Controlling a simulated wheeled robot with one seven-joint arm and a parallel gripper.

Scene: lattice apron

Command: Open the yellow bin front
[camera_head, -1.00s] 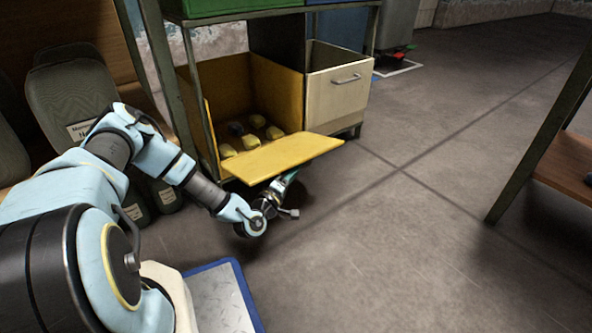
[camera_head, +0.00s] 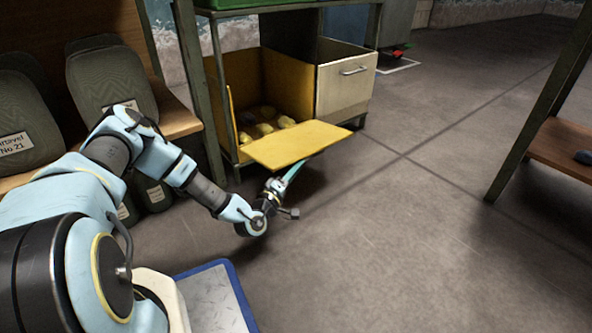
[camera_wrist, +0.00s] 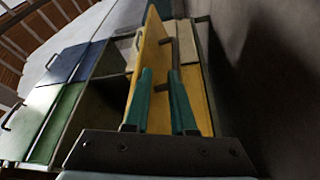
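The yellow bin front (camera_head: 298,145) is hinged down and sticks out from the yellow bin (camera_head: 288,85), close to level. Inside the open bin lie several yellow lumps (camera_head: 265,129). My gripper (camera_head: 292,172) is below the front's outer edge, with its teal fingers reaching up toward the underside. In the wrist view, the two teal fingers (camera_wrist: 161,72) stand apart, with the yellow front (camera_wrist: 151,60) showing between and beyond them. A dark handle (camera_wrist: 163,42) shows on the front. I cannot tell whether the fingers touch it.
A cream drawer (camera_head: 345,84) stands right of the bin in the same rack. Dark containers (camera_head: 106,75) stand on a wooden shelf at left. A blue-edged plate (camera_head: 213,295) is at the lower front. A table (camera_head: 560,150) is at right. The floor between is clear.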

